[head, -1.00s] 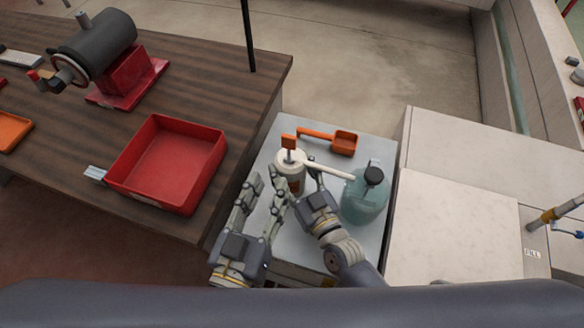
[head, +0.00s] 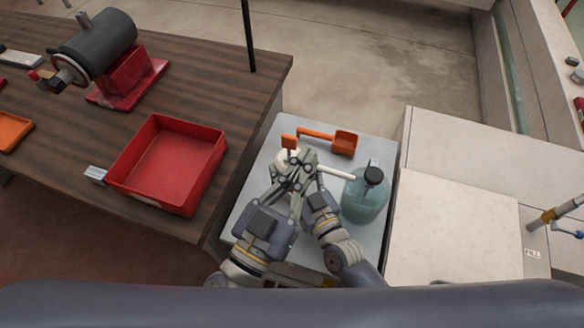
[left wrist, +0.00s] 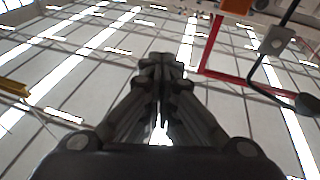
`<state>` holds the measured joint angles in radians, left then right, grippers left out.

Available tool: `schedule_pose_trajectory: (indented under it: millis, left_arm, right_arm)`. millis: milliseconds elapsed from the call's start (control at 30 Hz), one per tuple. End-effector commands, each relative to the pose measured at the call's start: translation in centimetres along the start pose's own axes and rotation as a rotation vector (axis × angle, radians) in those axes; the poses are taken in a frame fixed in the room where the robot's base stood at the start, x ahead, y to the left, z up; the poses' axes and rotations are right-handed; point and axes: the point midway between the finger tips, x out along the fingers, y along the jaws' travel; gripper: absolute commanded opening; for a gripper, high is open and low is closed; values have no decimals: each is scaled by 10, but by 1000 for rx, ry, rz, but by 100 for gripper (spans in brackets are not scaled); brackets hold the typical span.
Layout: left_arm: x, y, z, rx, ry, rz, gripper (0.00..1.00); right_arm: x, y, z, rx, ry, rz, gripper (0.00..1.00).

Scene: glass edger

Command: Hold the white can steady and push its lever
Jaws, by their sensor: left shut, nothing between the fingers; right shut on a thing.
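The white can (head: 284,157) stands on the light grey top of a small stand. Most of its body is hidden behind my grippers. Its orange lever (head: 289,142) shows above the top, and its white spout (head: 337,172) points right. My right gripper (head: 294,182) is shut on the can at its side; the contact is largely hidden. My left gripper (head: 305,159) is shut and empty, over the can's top close to the lever and the spout's root. I cannot tell whether it touches them. Its closed fingers also show in the left wrist view (left wrist: 162,72), against the ceiling.
A teal bottle with a black cap (head: 366,194) stands right of the can, close to the spout's tip. An orange scoop (head: 342,143) lies behind. The grey stand top (head: 265,150) is bare at its left. A red tray (head: 168,165) sits on the wooden table.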

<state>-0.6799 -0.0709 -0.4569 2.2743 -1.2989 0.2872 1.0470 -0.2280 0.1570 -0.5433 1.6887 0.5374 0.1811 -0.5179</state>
Motion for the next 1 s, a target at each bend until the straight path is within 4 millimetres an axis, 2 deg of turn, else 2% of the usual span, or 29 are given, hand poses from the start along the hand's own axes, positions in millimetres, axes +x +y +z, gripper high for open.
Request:
schedule_pose_trajectory:
  millis: [33,100,200,333,500,600,767,900,1000]
  left_arm:
    - [13,14,-14,32,58,65,0]
    - [26,34,-32,76,132,153,0]
    - [38,64,-55,142,234,279,0]
    - [45,102,-80,237,360,441,0]
    - [40,150,-102,377,512,655,0]
    - [32,174,-108,466,595,780,0]
    - [14,206,-105,618,711,980,0]
    - [-4,223,-92,759,797,1157,0]
    - [-15,228,-78,863,845,1284,0]
  right_arm:
    - [0,0,0,-1,0,0,39]
    - [0,0,0,-1,1,0,39]
    - [0,0,0,-1,1,0,39]
    - [0,0,0,-1,1,0,39]
    - [0,0,0,-1,1,0,39]
    - [0,0,0,-1,0,0,39]
    - [0,0,0,-1,1,0,39]
    - [0,0,0,-1,1,0,39]
    - [0,0,0,-1,1,0,39]
